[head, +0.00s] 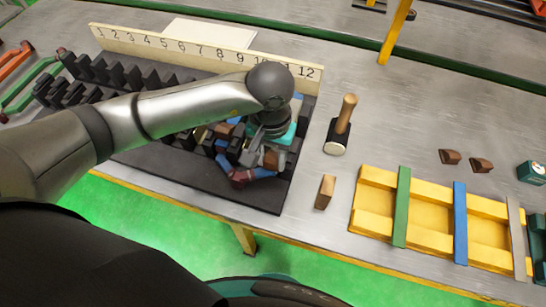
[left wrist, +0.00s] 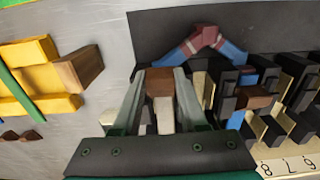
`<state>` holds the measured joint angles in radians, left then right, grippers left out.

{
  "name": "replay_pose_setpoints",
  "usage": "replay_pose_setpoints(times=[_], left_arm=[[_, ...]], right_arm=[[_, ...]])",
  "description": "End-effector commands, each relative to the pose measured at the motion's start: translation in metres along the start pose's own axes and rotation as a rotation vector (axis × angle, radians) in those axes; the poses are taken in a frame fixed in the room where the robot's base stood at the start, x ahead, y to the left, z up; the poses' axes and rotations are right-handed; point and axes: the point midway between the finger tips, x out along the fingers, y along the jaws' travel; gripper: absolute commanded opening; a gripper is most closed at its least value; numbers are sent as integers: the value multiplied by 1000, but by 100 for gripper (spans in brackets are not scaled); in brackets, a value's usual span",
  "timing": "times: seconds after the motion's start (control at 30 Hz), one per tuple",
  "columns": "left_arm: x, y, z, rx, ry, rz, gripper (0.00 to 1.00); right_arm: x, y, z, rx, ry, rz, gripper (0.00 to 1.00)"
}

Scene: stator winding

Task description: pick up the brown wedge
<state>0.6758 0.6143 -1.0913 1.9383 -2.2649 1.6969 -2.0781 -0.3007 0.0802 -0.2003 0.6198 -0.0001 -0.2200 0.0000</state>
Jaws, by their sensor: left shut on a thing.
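My left gripper (head: 262,142) reaches over the right end of the black stator board. In the left wrist view, the left gripper (left wrist: 160,92) has its two pale fingers on either side of a brown wedge (left wrist: 160,80) and is shut on it. The wedge (head: 272,158) shows in the head view at the fingertips, close above the black blocks near a red and blue winding (head: 248,177). I cannot tell whether it touches the board. Two more brown wedges (head: 450,156) (head: 481,165) lie on the table at the right. My right gripper is not in view.
The black board (head: 240,195) carries several upright black blocks and a numbered strip (head: 170,50) behind them. A mallet (head: 342,125) and a wooden block (head: 325,192) stand right of it. A yellow rack (head: 375,200) with coloured bars is further right. Bare table lies beyond the mallet.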

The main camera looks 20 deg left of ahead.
Motion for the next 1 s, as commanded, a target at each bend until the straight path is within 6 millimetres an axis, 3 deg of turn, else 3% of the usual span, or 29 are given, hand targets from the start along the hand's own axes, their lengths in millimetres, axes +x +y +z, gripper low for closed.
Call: replay_pose_setpoints(times=[0.27, 0.73, 0.87, 1.0], left_arm=[[0, 0, 0, 0, 0, 0, 0], [-6, 0, -1, -1, 2, 0, 0], [-20, 0, -2, 0, 5, 1, 0], [-48, 0, -2, 0, 8, 0, 0]], right_arm=[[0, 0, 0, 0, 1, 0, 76], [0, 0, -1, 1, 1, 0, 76], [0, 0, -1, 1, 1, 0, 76], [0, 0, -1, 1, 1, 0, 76]])
